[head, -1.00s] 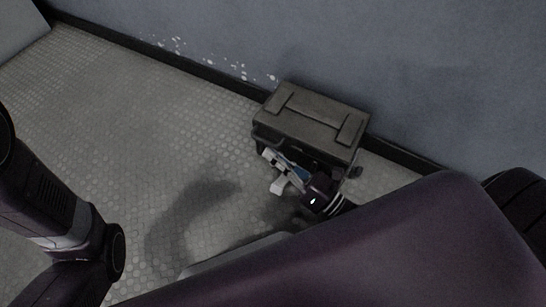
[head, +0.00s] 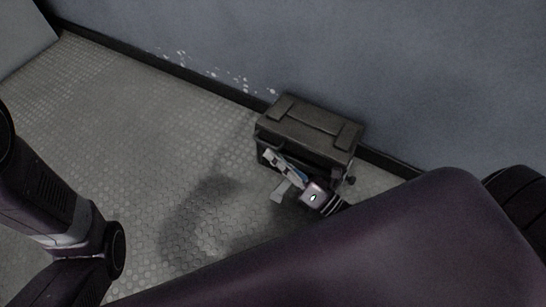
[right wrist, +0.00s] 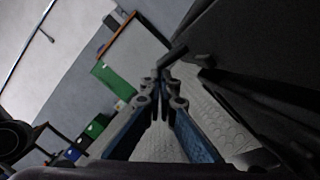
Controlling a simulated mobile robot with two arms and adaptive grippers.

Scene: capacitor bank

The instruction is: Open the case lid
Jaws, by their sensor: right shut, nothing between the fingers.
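A dark grey-brown case (head: 270,153) stands on the floor against the wall. Its lid (head: 311,124) lies across the top with two raised straps; a dark band shows below its front edge, and I cannot tell whether it is fully seated. My right gripper (head: 272,158) is at the front left of the case, close below the lid edge; contact is unclear. In the right wrist view its fingers (right wrist: 164,76) are shut with nothing between them, and a dark surface, likely the case (right wrist: 265,75), fills the right side. My left gripper is out of view.
The grey wall (head: 400,80) and its dark skirting are right behind the case. The patterned floor (head: 130,140) to the left is clear. Green boxes (right wrist: 113,78) show farther off in the right wrist view. My arm hides the floor in front.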

